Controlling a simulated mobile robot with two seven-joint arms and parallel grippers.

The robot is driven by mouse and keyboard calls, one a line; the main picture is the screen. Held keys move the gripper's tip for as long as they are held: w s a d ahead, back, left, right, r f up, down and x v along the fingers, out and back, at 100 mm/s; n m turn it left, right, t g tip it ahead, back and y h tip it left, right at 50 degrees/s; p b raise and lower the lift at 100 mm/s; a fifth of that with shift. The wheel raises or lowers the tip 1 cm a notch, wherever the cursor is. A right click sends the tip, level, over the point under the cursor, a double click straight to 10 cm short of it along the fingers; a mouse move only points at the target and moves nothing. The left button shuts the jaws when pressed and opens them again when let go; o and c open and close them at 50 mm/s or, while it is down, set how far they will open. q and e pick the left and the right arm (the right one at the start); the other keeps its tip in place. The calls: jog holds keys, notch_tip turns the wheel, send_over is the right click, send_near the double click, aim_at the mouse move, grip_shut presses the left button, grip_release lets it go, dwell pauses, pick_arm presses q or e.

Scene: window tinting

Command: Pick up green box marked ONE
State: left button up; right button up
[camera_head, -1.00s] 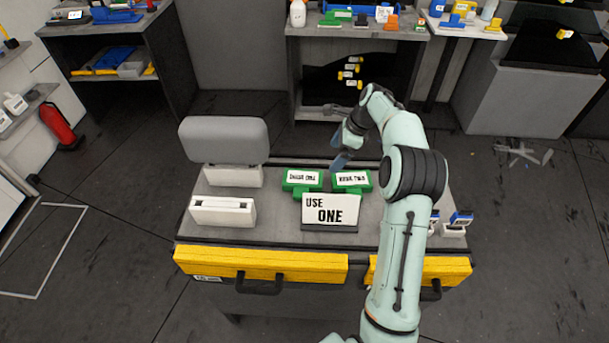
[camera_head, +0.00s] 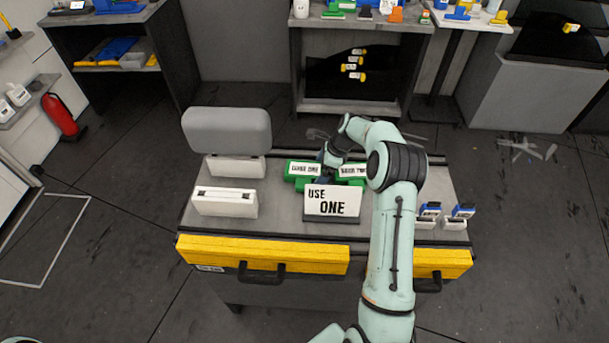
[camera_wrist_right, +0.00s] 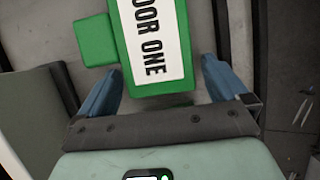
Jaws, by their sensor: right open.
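The green box marked ONE (camera_head: 303,170) lies on the grey cart top (camera_head: 280,210), behind the white sign. In the right wrist view the same green box (camera_wrist_right: 94,42) shows a white label reading "DOOR ONE". My right gripper (camera_wrist_right: 163,82) is open, with its blue fingers spread on either side of the near end of the box. In the head view the right gripper (camera_head: 325,163) is at the right end of this box, partly hidden by its own wrist. Contact cannot be told. My left gripper is not in view.
A second green box marked TWO (camera_head: 352,171) lies just to the right, partly behind my arm. A white "USE ONE" sign (camera_head: 333,202) stands in front. White cases (camera_head: 224,203) are at left, and small blue-topped items (camera_head: 461,212) at right.

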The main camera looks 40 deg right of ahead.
jog(key=shift+f, duration=0.15)
jog(key=shift+c, duration=0.3)
jog(key=c, duration=0.9)
